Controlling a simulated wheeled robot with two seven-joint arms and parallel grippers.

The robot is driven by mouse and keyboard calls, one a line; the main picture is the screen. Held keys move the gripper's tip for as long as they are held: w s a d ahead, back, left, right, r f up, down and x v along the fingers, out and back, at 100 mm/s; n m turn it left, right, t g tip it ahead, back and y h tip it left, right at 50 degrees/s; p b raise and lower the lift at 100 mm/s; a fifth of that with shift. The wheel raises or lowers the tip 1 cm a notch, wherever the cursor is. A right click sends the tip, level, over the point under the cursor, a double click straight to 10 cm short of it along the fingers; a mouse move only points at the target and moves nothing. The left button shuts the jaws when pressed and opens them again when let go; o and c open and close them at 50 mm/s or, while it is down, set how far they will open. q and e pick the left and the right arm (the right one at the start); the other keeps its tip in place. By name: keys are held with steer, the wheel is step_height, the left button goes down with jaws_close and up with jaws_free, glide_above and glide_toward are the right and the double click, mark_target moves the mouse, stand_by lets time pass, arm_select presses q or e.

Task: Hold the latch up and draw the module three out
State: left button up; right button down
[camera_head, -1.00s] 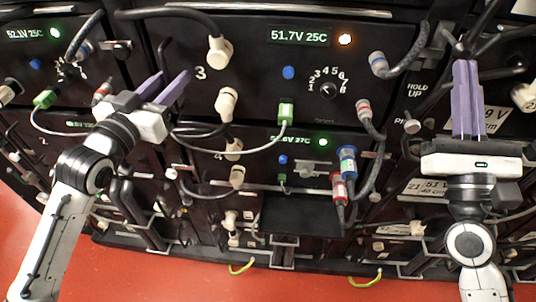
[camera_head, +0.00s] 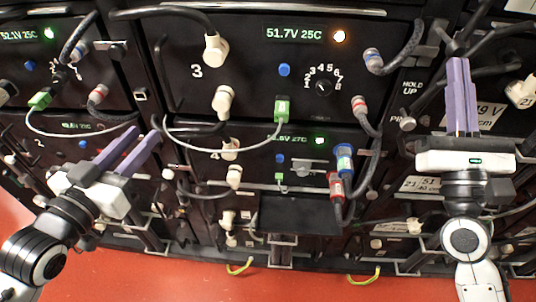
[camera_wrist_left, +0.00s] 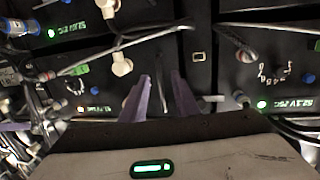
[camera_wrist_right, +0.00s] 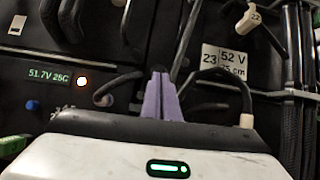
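Module three (camera_head: 240,75) is the dark front panel marked 3, with a 51.7V 25C display and an orange light; it sits in the rack. Its display also shows in the right wrist view (camera_wrist_right: 48,76). A HOLD UP label (camera_head: 412,87) is on the dark strip to its right; which part there is the latch I cannot tell. My left gripper (camera_head: 140,142) is open and empty, below and left of module three. My right gripper (camera_head: 458,62) has its fingers together, pointing up, right of the HOLD UP label. Its tips are near dark cables; nothing is clearly between them.
Cream plugs (camera_head: 215,50), a green plug (camera_head: 281,109) and a grey-ended cable (camera_head: 373,58) are on module three's front. Blue and red connectors (camera_head: 344,158) hang lower right. Neighbouring modules are close on both sides. Red floor (camera_head: 200,285) is clear in front.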

arm_select(q)
steer(key=s+d+f+g, duration=0.1)
steer(key=s+f, duration=0.1)
steer(key=f, duration=0.6)
steer(key=s+d+f+g, duration=0.2)
steer(key=s+f, duration=0.1)
steer(key=f, duration=0.5)
steer(key=s+d+f+g+y, duration=0.1)
steer(key=s+f+g, duration=0.1)
steer(key=f, duration=0.6)
steer(key=shift+s+d+f, duration=0.15)
steer(key=shift+d+f, duration=0.05)
steer(key=shift+d, duration=0.15)
steer(key=w+a+r+t, duration=0.1)
steer(key=w+r+t, duration=0.1)
steer(key=r, duration=0.8)
steer(key=w+a+r+t+h, duration=0.1)
steer(key=w+a+r+t, duration=0.1)
steer(key=r, duration=0.8)
steer(key=w+a+r+t, duration=0.1)
steer(key=w+r, duration=0.2)
steer(key=r, duration=0.8)
steer(key=shift+a+t, duration=0.15)
steer(key=shift+t, duration=0.25)
steer(key=shift+w, duration=0.2)
